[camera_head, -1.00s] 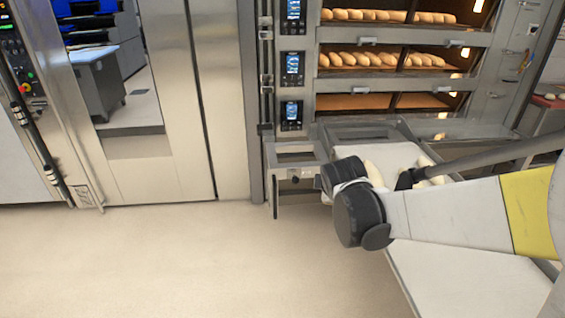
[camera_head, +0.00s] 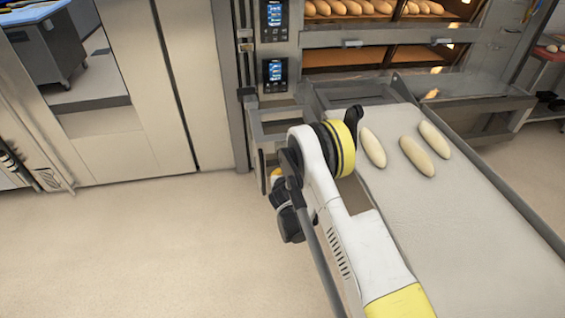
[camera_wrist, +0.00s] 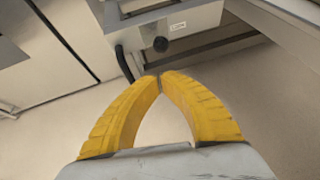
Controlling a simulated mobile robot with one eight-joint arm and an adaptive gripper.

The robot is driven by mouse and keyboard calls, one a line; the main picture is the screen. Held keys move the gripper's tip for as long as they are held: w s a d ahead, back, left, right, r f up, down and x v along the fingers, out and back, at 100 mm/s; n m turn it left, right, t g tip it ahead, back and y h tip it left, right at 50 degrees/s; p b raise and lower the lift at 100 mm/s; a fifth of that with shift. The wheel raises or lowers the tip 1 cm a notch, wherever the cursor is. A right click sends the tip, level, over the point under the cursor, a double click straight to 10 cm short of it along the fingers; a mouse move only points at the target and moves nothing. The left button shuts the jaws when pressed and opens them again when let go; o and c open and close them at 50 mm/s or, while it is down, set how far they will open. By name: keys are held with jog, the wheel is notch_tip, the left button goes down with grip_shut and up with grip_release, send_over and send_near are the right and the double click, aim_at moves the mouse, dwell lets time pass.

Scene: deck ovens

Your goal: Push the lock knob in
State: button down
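The lock knob (camera_wrist: 160,44) is a round black knob on the front of a grey metal bracket (camera_wrist: 190,22), beside a small white label. It shows near the top middle of the wrist view. My gripper (camera_wrist: 159,75) has two yellow fingers whose tips meet, with nothing between them. In the wrist view the tips appear just below the knob, with a visible gap in the picture. In the head view my arm covers the knob, and only a small yellow part of my gripper shows left of the arm.
A loader belt (camera_head: 470,225) with three pale dough loaves (camera_head: 416,156) lies right of my arm. Deck ovens with baked loaves (camera_head: 350,8) and control displays (camera_head: 275,72) stand behind. Tall steel panels (camera_head: 185,90) are at left. The floor (camera_head: 130,250) at front left is clear.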

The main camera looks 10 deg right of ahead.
jog(key=r+b+x, duration=0.1)
jog(key=b+x, duration=0.3)
jog(key=x, duration=0.9)
jog(key=shift+w, duration=0.2)
jog(key=shift+d+r, duration=0.1)
